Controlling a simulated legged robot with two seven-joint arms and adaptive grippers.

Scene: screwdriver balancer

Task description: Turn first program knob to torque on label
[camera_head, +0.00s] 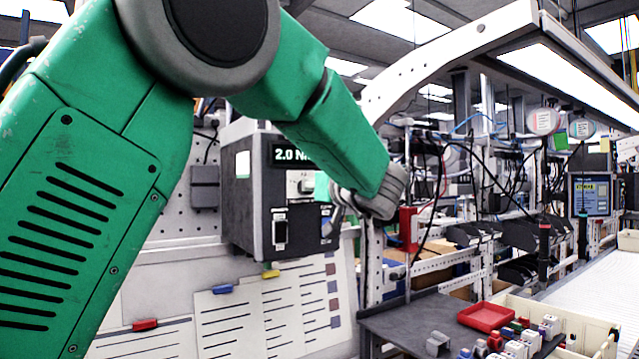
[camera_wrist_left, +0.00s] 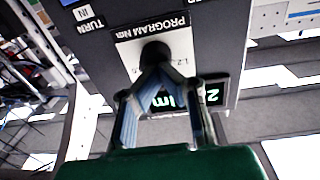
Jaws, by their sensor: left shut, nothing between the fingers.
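The dark controller box (camera_head: 250,190) hangs on the pegboard wall, with a lit display (camera_head: 288,154) reading 2.0 N, its end covered by my arm. In the left wrist view the black program knob (camera_wrist_left: 155,52) sits on a white plate (camera_wrist_left: 180,43) marked PROGRAM Nm, with "1.2" printed beside it. My left gripper (camera_wrist_left: 155,72) is shut and empty, its fingertips at the knob's edge; I cannot tell whether they touch it. The fingers hide part of the plate and display. In the head view my wrist hides most of this gripper.
Paper sheets (camera_head: 265,325) with coloured clips hang below the box. Cables and a white frame stand behind my wrist.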

